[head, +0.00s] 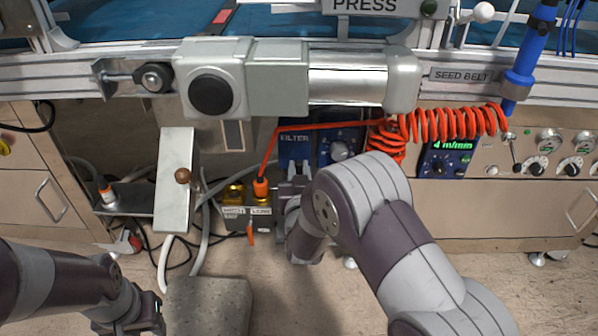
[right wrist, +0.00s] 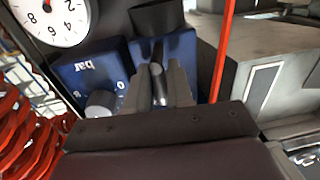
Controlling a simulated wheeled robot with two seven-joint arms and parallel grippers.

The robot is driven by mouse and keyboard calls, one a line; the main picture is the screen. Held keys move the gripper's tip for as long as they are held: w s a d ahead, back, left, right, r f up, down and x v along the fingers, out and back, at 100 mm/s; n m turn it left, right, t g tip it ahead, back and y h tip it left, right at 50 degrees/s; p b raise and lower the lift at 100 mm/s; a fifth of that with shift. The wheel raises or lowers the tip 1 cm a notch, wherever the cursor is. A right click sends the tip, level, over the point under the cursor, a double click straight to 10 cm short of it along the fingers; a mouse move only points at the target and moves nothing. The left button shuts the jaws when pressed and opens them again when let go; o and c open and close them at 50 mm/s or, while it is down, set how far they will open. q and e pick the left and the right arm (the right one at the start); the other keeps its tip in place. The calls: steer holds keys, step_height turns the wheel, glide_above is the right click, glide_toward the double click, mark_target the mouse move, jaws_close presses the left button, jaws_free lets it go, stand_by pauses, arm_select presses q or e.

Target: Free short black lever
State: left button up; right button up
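The short black lever (right wrist: 158,75) stands in front of a blue unit in the right wrist view. My right gripper (right wrist: 162,88) has one grey finger on each side of it. The fingers sit close together and the lever fills the gap between them. In the head view my right gripper (head: 287,200) is at the blue filter unit (head: 296,148), and my own arm hides much of it. I cannot make out the lever there. My left gripper (head: 143,318) is low at the left, cut by the lower edge, and its fingers do not show clearly.
A coiled orange hose (head: 440,125) hangs right of the filter unit. A dial gauge (right wrist: 55,18) and grey knob (right wrist: 101,103) are beside the lever. A block with brass fittings (head: 235,193) stands left of my right gripper. A grey motor housing (head: 250,78) overhangs from above.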

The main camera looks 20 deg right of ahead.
jaws_close()
steer(key=shift+d+r+n+y, duration=0.1)
steer(key=shift+d+n+y, duration=0.25)
steer(key=shift+y, duration=0.25)
steer(key=shift+d+n+y, duration=0.25)
steer(key=shift+n+y, duration=0.2)
steer(key=shift+y, duration=0.25)
arm_select(q)
steer(key=shift+d+r, duration=0.2)
steer(key=shift+d, duration=0.35)
arm_select(e)
steer(key=shift+a, duration=0.1)
steer(key=o, duration=0.5)
jaws_free()
arm_select(q)
steer(key=shift+r+p, duration=0.1)
steer(key=shift+p, duration=0.2)
arm_select(e)
steer(key=shift+s, duration=0.15)
